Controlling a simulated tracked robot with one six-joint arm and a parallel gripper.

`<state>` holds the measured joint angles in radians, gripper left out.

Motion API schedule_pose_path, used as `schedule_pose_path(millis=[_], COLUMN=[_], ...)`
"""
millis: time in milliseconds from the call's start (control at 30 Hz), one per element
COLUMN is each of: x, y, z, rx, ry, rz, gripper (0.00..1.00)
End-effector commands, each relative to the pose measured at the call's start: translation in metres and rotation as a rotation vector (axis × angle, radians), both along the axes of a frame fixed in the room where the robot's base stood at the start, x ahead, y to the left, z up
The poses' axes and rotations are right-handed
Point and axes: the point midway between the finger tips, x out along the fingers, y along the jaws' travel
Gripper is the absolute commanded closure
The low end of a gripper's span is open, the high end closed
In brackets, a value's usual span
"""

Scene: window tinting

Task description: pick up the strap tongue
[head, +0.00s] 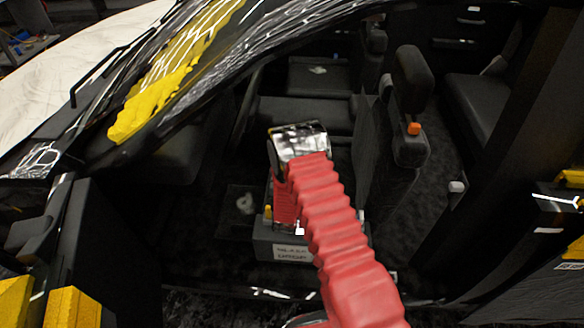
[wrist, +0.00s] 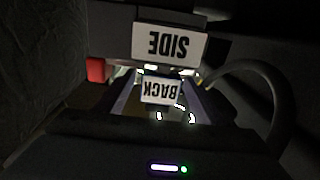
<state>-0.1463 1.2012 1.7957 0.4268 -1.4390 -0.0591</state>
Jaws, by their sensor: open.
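I cannot single out the strap tongue with certainty in either view. In the wrist view, small bright glints (wrist: 180,107) show just below the BACK label; they are too small to name. My gripper (wrist: 162,100) is open in the wrist view, with a pale finger edge on each side of the BACK label (wrist: 161,90). Nothing is clearly held between the fingers. In the head view my red-sleeved arm reaches into the car, bends at a shiny joint and points down, hiding the gripper's tips.
A box with a white label (head: 292,253) stands on the car floor below my arm. A seat (head: 385,165) with an orange piece (head: 413,129) is to its right. A SIDE label (wrist: 170,45), a red block (wrist: 95,69) and a dark curved cable (wrist: 268,85) surround the wrist view.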

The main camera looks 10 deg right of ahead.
Motion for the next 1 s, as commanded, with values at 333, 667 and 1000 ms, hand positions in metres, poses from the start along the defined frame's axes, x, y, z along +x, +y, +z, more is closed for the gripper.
schedule_pose_path(millis=[333,667,1000], x=[0.031,0.031,0.031], y=[-0.009,-0.009,-0.009], z=[-0.001,-0.001,-0.001], rx=[0.000,-0.001,-0.001], ry=[0.000,0.000,0.000], rz=[0.001,0.001,0.001], gripper=[0.38,0.38,0.49])
